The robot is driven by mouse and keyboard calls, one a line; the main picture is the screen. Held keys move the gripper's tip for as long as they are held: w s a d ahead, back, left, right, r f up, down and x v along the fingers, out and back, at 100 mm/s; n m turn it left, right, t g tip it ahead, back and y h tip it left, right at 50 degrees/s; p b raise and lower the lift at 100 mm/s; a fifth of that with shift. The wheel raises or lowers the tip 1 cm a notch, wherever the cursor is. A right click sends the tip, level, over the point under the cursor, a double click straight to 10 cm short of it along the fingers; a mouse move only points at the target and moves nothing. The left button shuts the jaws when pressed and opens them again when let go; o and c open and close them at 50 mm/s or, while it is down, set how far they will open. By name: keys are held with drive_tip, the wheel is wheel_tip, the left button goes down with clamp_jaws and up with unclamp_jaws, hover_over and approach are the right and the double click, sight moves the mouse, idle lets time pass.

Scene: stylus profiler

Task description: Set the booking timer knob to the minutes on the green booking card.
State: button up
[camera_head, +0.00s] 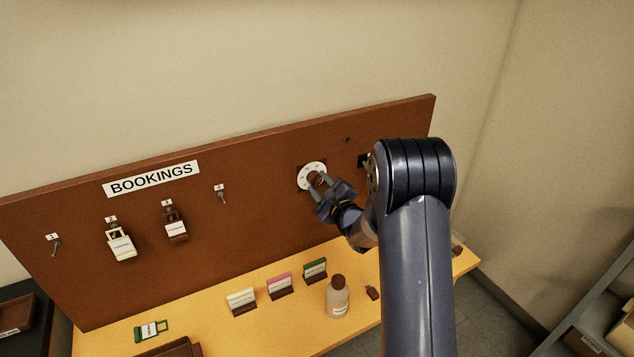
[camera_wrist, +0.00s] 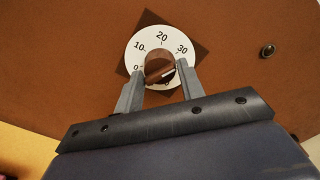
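The booking timer knob (camera_head: 315,178) is brown and sits on a round white dial on the brown board. In the wrist view the knob (camera_wrist: 157,62) is ringed by the numbers 0, 10, 20 and 30; the lower part is partly hidden. A pale mark on the knob points toward the lower right. My gripper (camera_head: 331,188) is at the dial, with one finger on each side of the knob. In the wrist view the gripper (camera_wrist: 161,75) looks open, with slim gaps beside the knob. The green booking card (camera_head: 315,269) stands on the table; its writing is too small to read.
A pink card (camera_head: 280,285) and a white card (camera_head: 242,300) stand left of the green one. A bottle (camera_head: 338,297) stands in front. A green tag (camera_head: 151,330) lies at the left. Tags hang on hooks under the BOOKINGS sign (camera_head: 152,179).

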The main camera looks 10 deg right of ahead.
drive_tip(key=o, duration=0.4)
drive_tip(key=shift+s, duration=0.1)
drive_tip(key=shift+b+v, duration=0.45)
drive_tip(key=shift+v, duration=3.5)
drive_tip(key=b+v, duration=0.3)
drive_tip(key=v, duration=0.7)
drive_tip(key=shift+s+d, duration=0.15)
drive_tip(key=shift+s, duration=0.25)
